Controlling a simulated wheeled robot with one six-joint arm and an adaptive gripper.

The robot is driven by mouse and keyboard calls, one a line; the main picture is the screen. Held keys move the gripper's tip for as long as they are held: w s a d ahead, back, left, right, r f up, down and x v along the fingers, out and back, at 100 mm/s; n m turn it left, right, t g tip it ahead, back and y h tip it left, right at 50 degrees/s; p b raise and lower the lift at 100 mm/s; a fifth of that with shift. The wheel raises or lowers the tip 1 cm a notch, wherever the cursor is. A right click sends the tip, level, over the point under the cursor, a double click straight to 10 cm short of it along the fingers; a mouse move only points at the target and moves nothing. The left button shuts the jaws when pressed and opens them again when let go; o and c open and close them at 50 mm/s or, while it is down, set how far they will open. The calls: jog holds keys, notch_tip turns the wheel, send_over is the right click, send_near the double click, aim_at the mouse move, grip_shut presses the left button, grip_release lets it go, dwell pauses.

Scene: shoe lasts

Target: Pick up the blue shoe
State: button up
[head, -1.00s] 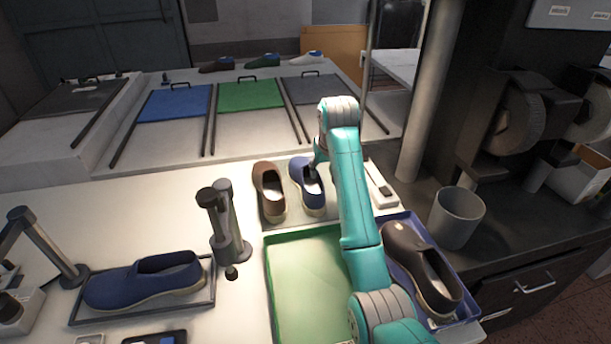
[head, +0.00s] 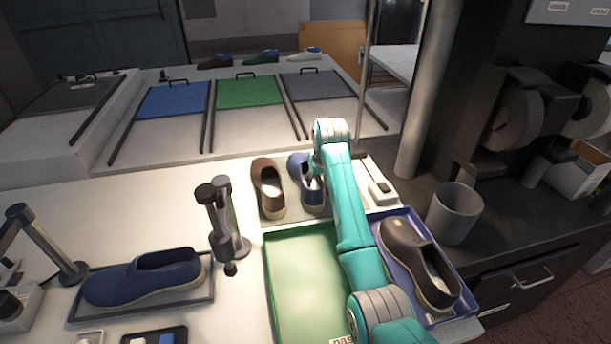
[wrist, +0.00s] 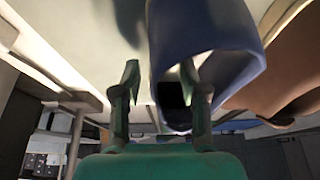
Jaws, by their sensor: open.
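The blue shoe (head: 299,170) stands next to a brown shoe (head: 268,188) behind the green tray (head: 300,285); my arm partly hides it. My gripper (head: 314,174) is down at its opening. In the wrist view the blue shoe (wrist: 215,25) fills the upper middle. My gripper (wrist: 160,76) is open there, with one finger over or inside the shoe's opening and the other outside its left side. The shoe's wall lies between the fingers; I cannot tell whether they touch it. A second blue shoe (head: 145,277) lies in a dark tray at left.
A dark brown shoe (head: 415,262) lies in a blue tray (head: 462,303) at right. A dark post fixture (head: 225,220) stands left of the green tray. A grey cup (head: 456,213) stands on the right counter. The green tray is empty.

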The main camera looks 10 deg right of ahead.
grip_shut()
jog(key=shift+r, duration=0.1)
